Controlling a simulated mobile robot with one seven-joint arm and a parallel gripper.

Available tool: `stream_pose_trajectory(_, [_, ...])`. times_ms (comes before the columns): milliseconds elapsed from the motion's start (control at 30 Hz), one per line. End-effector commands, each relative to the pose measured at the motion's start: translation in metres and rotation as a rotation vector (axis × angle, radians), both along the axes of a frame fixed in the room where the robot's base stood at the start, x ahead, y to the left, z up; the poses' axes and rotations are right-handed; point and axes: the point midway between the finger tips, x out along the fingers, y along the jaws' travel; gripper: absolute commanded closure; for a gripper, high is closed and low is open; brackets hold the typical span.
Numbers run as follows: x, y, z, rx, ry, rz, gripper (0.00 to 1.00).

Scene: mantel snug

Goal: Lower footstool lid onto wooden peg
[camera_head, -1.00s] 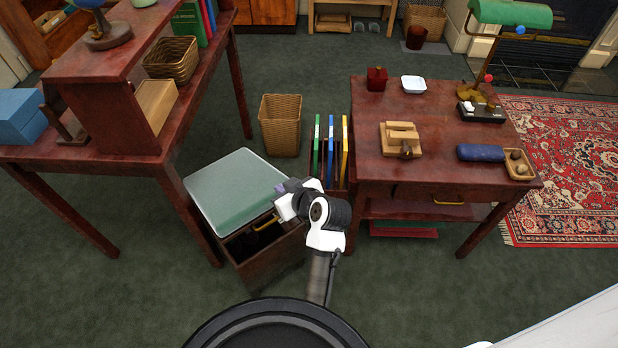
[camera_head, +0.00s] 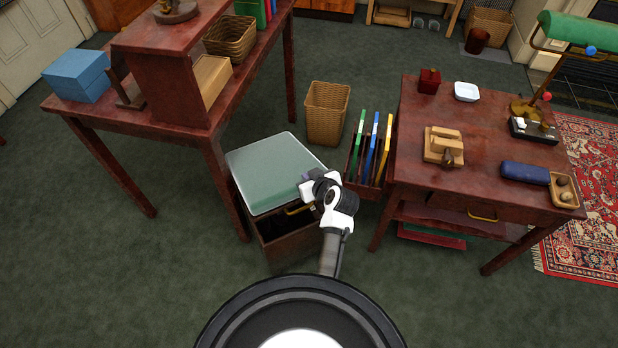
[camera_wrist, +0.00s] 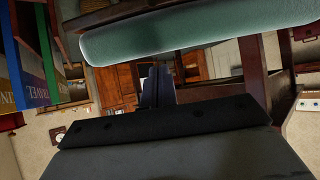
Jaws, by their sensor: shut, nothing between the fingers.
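The footstool is a dark red wooden box (camera_head: 292,246) with a pale green padded lid (camera_head: 272,172). The lid is raised over the box, with a dark opening showing under its front edge. My gripper (camera_head: 306,186) is at the lid's front right edge, shut and empty. In the wrist view, the shut fingers (camera_wrist: 157,86) are just below the padded lid (camera_wrist: 185,32) in the picture; I cannot tell whether they touch it. I cannot make out the wooden peg; the box's inside is dark and partly hidden by the lid and my arm.
A rack of coloured folders (camera_head: 372,150) and a desk (camera_head: 490,130) stand right of the footstool. A wicker basket (camera_head: 327,115) is behind it. A taller table (camera_head: 150,125) stands close on the left. Green carpet (camera_head: 110,270) is free at the front left.

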Motion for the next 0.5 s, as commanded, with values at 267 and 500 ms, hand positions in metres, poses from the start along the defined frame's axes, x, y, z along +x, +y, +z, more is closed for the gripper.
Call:
stream_pose_trajectory(267, [-0.0027, -0.001, -0.0065, 0.0, -0.001, 0.0, 1.0])
stream_pose_trajectory(500, [-0.0036, -0.0013, -0.0092, 0.001, 0.0, -0.001, 1.0])
